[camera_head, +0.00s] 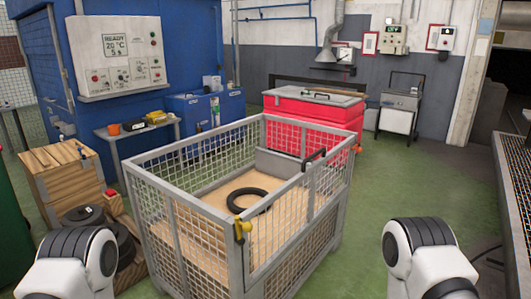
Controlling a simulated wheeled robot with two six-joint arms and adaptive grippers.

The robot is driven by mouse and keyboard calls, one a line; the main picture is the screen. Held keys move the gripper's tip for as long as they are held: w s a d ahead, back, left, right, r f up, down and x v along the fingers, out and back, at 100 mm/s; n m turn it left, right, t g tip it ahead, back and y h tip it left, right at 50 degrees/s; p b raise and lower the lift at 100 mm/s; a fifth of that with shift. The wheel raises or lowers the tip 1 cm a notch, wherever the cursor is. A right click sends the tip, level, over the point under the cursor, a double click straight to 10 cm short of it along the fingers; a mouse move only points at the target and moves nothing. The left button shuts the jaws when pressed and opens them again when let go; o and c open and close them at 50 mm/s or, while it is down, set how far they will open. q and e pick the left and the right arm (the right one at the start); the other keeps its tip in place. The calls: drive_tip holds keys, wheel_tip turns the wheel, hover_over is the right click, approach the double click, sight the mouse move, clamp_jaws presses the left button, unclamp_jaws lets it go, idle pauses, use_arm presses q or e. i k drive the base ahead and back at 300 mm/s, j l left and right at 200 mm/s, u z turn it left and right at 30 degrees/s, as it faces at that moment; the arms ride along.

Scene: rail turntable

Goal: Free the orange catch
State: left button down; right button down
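A wire-mesh crate (178,194) with grey metal posts stands in front of me. A yellow-orange catch (242,229) sits at the top of its near corner post. A smaller orange catch (357,149) shows at the top of the far right corner. Between them, the right-hand mesh side carries a black handle (314,157) on its top rail and appears upright. Whether either catch is engaged is too small to tell. Parts of both my arms show at the bottom left and bottom right. Neither gripper is in view.
A black ring (246,201) lies on the crate's wooden floor. A wooden box (68,177) and dark discs (84,216) stand at left. A red chest (310,112) and a small table (140,131) stand behind. Green floor is clear right of the crate.

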sight(360, 149)
drive_tip(key=i+l+u, duration=0.3)
drive_tip(key=l+u, duration=0.3)
drive_tip(key=i+l+u, duration=0.25)
drive_tip(key=l, duration=0.3)
drive_tip(key=l+u, duration=0.65)
drive_tip(key=l, duration=3.9)
